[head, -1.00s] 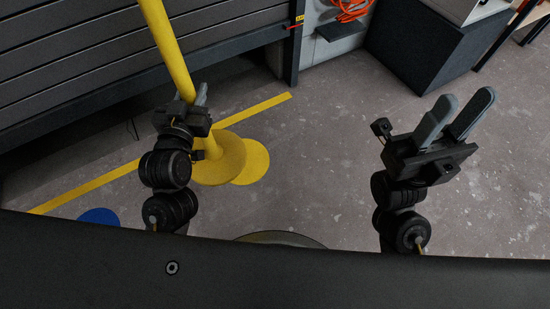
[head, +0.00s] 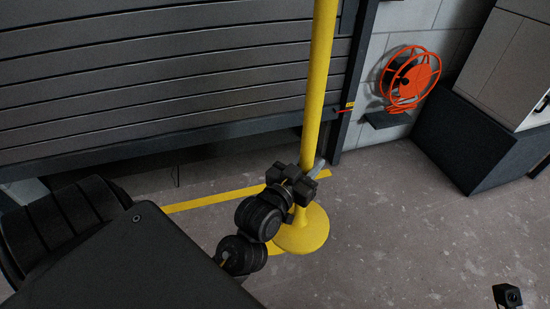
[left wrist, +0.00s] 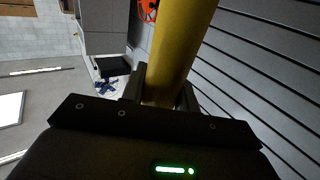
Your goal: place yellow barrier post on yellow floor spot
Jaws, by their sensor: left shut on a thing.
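The yellow barrier post (head: 320,85) stands about upright in the head view, its round base (head: 303,233) low in the picture. My left gripper (head: 308,176) is shut on the pole, above the base. The pole also fills the upper middle of the left wrist view (left wrist: 180,45), between the fingers (left wrist: 160,88). A sliver of the yellow floor spot (head: 275,249) shows at the base's left edge; the base and my arm hide the rest. I cannot tell whether the base touches the floor. My right gripper's fingers are out of view.
A grey slatted shutter (head: 150,75) runs along the back left, with a yellow floor line (head: 210,201) before it. An orange reel (head: 410,77) hangs on the wall. A dark plinth (head: 478,140) stands at right.

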